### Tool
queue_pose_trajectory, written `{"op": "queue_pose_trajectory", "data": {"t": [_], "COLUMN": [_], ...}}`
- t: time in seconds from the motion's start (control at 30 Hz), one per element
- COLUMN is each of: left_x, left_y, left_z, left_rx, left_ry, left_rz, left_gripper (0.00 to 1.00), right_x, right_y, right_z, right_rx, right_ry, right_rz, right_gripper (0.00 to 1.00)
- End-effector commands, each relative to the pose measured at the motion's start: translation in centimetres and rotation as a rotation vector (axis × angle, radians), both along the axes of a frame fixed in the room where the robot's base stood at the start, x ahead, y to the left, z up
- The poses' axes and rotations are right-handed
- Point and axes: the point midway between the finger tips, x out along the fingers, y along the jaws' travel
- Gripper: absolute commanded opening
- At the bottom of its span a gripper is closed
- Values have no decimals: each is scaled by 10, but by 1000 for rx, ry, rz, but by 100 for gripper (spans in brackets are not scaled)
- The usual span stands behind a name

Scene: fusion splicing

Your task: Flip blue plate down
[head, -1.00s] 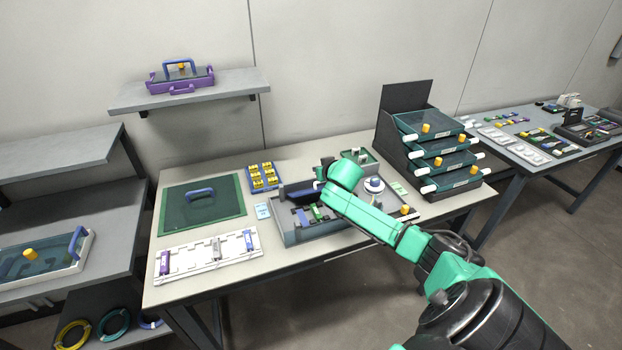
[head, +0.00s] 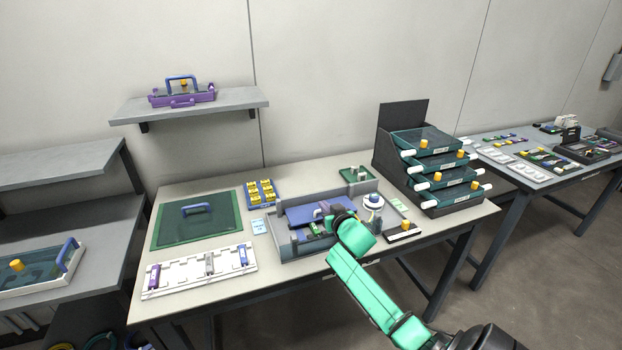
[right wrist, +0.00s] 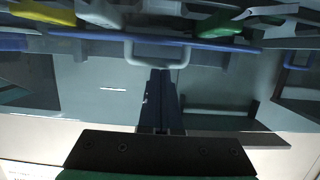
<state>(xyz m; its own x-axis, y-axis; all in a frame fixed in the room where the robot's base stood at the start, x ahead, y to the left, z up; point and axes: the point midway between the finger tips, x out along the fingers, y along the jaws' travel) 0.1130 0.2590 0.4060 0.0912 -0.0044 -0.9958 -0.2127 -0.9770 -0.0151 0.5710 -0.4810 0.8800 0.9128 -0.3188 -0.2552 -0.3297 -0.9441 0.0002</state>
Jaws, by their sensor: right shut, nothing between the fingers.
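The blue plate (head: 299,215) lies low and nearly flat across the grey fixture (head: 289,250) on the table, seen in the head view. My right gripper (head: 326,211) is shut and empty at the plate's right part, my teal arm reaching in from the lower right. In the right wrist view the closed dark fingers (right wrist: 160,74) point at a pale grey handle loop (right wrist: 184,58) below a thin blue edge (right wrist: 232,47), likely the plate's. I cannot tell whether the fingers touch it. My left gripper is not in view.
A green mat (head: 167,233) with a blue handle and a white tray (head: 185,272) lie left of the fixture. A yellow-filled blue rack (head: 263,193) stands behind. A dark rack of drawers (head: 391,160) stands right. A white round spool (head: 373,201) sits near my wrist.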

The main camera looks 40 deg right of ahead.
Motion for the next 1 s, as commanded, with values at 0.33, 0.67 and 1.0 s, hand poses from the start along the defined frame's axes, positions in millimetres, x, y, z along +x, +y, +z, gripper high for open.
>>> {"op": "queue_pose_trajectory", "data": {"t": [0.33,0.67,1.0], "left_x": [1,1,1], "left_y": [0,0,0], "left_z": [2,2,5], "left_rx": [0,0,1], "left_ry": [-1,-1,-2], "left_rz": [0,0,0], "left_gripper": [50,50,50], "right_x": [-4,-5,-27], "right_y": [1,2,10], "right_z": [-9,-12,-8], "right_rx": [1,4,7], "right_ry": [3,8,13], "right_rz": [-1,-1,0], "right_gripper": [0,0,0]}}
